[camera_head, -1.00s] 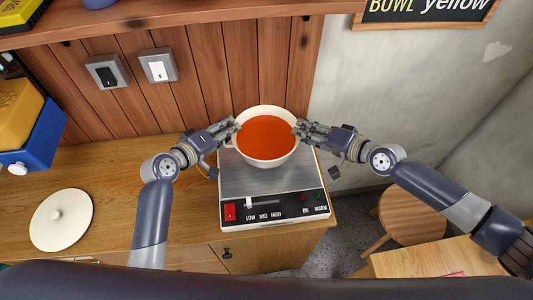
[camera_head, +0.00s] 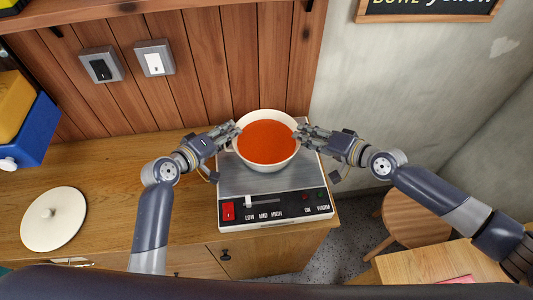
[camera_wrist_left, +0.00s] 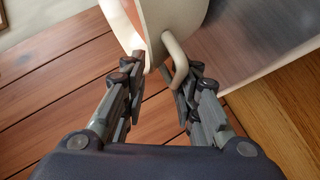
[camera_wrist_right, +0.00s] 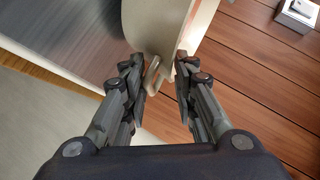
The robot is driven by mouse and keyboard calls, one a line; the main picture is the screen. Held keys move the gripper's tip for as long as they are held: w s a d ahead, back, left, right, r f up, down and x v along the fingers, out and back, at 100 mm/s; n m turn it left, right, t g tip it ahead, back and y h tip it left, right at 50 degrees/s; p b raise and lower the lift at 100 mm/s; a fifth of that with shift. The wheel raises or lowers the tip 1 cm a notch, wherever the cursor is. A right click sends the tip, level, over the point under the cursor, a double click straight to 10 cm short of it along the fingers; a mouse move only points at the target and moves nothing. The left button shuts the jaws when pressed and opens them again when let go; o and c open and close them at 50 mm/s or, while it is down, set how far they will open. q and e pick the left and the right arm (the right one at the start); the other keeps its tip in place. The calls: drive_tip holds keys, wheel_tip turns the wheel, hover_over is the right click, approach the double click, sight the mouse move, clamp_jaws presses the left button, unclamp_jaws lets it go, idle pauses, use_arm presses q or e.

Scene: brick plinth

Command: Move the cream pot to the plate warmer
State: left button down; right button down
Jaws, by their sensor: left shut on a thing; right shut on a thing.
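The cream pot (camera_head: 268,166) holds red-orange soup and is upright at the back part of the plate warmer (camera_head: 275,212). From the head view I cannot tell whether its base touches the steel top. My left gripper (camera_head: 233,131) is shut on the pot's left handle, which shows between the fingers in the left wrist view (camera_wrist_left: 176,58). My right gripper (camera_head: 303,133) is shut on the opposite handle, seen in the right wrist view (camera_wrist_right: 152,75). The warmer's front panel has a red switch, a slider and small buttons.
A cream lid (camera_head: 54,218) lies on the wooden counter (camera_head: 110,185) at the left. Blue and yellow bins (camera_head: 30,130) stand at the far left. A round stool (camera_head: 412,225) stands on the floor at right.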

use_arm(q)
drive_tip(key=shift+w+a+f+y+b, duration=0.2)
drive_tip(key=shift+a+f+y+b, duration=0.15)
drive_tip(key=shift+a, duration=0.15)
use_arm(e)
drive_tip(key=shift+w+d+f, duration=0.1)
drive_tip(key=shift+d+f, duration=0.15)
drive_tip(key=shift+f, duration=0.3)
use_arm(q)
drive_tip(key=c, duration=1.5)
unclamp_jaws()
drive_tip(key=shift+f, duration=0.1)
drive_tip(key=shift+c, duration=0.2)
use_arm(e)
drive_tip(key=c, duration=1.6)
unclamp_jaws()
drive_tip(key=shift+f, duration=0.1)
use_arm(q)
drive_tip(key=o, duration=0.3)
drive_tip(key=shift+s+d, duration=0.1)
use_arm(e)
drive_tip(key=o, duration=0.3)
use_arm(q)
drive_tip(key=shift+s+d, duration=0.1)
use_arm(e)
drive_tip(key=shift+s+a, duration=0.1)
drive_tip(key=shift+s, duration=0.1)
